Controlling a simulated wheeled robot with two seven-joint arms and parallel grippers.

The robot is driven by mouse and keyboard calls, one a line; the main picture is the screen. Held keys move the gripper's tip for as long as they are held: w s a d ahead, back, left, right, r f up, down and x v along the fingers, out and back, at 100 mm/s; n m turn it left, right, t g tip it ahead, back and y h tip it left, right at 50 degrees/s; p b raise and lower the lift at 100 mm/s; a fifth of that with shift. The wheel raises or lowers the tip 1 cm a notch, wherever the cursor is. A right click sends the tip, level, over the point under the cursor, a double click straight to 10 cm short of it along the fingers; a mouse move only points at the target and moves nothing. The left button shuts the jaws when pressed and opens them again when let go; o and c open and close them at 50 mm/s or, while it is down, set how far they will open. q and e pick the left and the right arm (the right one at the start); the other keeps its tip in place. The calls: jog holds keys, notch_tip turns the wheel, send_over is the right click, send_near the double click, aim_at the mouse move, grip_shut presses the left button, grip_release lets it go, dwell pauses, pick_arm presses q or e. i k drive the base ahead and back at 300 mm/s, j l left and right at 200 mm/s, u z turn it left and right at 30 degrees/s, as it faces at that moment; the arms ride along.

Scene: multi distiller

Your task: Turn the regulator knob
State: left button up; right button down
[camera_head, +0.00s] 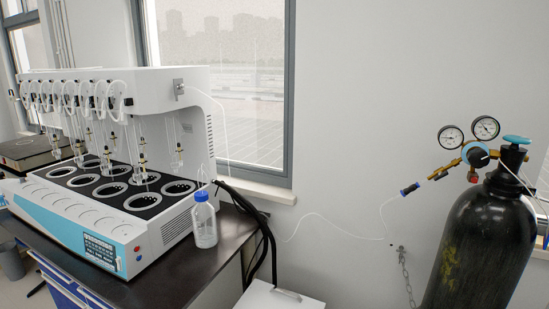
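The gas regulator (450,168) is brass and sits at the neck of a black gas cylinder (482,250) on the right. Its round dark knob (478,156) has a blue edge and faces roughly toward me. Two round white-faced gauges stand above it, a left gauge (450,137) and a right gauge (486,128). A teal valve handle (516,139) is on top of the cylinder. Neither of my grippers is in view.
A white multi-position distiller (140,95) with glassware stands on a dark bench (190,262) at left. A blue-capped bottle (204,222) is near the bench edge. A thin clear tube (340,228) and a chain (405,275) hang by the wall. A white box (262,300) is below.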

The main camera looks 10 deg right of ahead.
aim_at(478, 158)
jog(key=z, duration=1.3)
